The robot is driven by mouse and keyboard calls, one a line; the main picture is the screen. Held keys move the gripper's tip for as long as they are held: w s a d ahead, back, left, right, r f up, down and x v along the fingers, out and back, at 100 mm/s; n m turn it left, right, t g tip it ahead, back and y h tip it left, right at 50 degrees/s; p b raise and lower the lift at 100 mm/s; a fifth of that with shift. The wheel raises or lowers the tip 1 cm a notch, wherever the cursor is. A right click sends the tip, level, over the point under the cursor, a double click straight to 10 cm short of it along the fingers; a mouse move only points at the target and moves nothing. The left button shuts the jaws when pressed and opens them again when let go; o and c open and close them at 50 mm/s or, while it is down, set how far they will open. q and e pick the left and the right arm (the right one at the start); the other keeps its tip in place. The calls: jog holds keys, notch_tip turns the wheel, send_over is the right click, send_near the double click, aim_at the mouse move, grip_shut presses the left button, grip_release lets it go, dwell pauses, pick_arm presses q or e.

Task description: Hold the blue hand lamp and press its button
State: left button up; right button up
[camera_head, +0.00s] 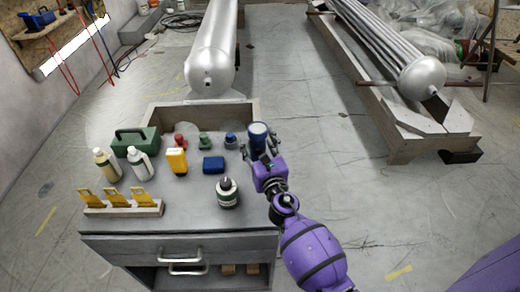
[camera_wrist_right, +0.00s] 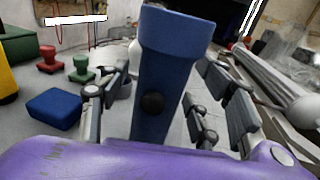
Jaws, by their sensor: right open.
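The blue hand lamp (camera_head: 257,130) stands upright at the right end of the grey cabinet top. In the right wrist view the lamp (camera_wrist_right: 172,60) is large and close, with a wide head and a round dark button (camera_wrist_right: 153,103) on its body facing the camera. My right gripper (camera_head: 262,154) is at the lamp, with its fingers open. In the wrist view its dark fingers show on both sides of the lamp's body; I cannot tell whether any touches it. My left gripper is not in view.
Farther left are two bottles and a green case (camera_head: 136,141).

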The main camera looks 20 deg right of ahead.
jog(key=shift+c, duration=0.3)
jog(key=c, duration=1.3)
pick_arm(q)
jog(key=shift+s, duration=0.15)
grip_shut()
pick_arm(e)
jog(key=shift+c, duration=0.2)
dwell(1.2)
